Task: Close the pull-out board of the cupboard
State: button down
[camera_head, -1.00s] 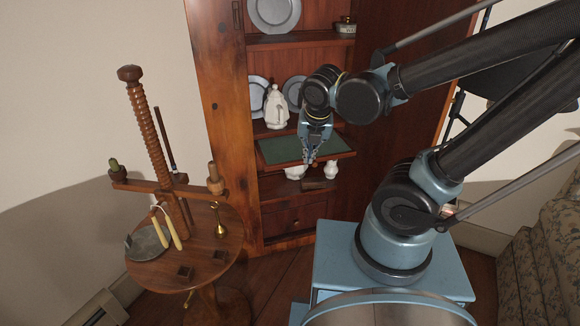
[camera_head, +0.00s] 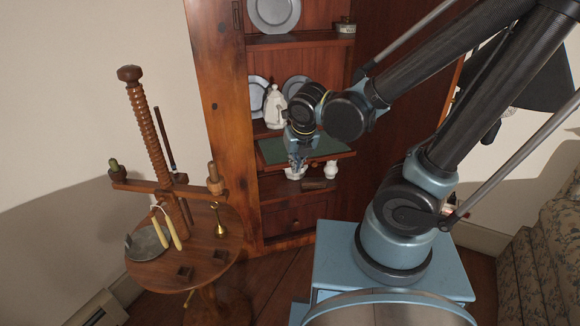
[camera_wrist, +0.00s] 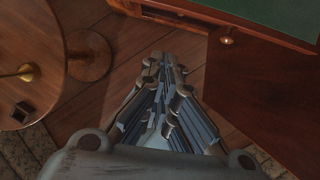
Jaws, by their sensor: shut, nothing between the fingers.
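The pull-out board (camera_head: 325,153) has a green top in a wooden frame and sticks out from the cupboard (camera_head: 228,130) at mid height. In the wrist view its green top (camera_wrist: 280,12) fills the upper right corner. A small knob (camera_wrist: 227,40) sits on its front edge. My gripper (camera_head: 297,172) is shut and empty in front of the board and hides part of its front edge in the head view. In the wrist view the fingertips (camera_wrist: 164,60) are left of the knob and look apart from the board.
A round wooden table (camera_head: 205,255) with a wooden screw press (camera_head: 145,125) stands to the left. White crockery (camera_head: 331,169) sits on the shelf below the board, and a white figure (camera_head: 275,107) above it. A patterned sofa (camera_head: 545,260) is at the right.

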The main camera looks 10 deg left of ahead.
jog(key=w+a+f, duration=0.2)
jog(key=w+f, duration=0.3)
jog(key=shift+w+a+f, duration=0.25)
jog(key=shift+w+a, duration=0.05)
dwell(0.7)
jog(key=shift+w, duration=0.1)
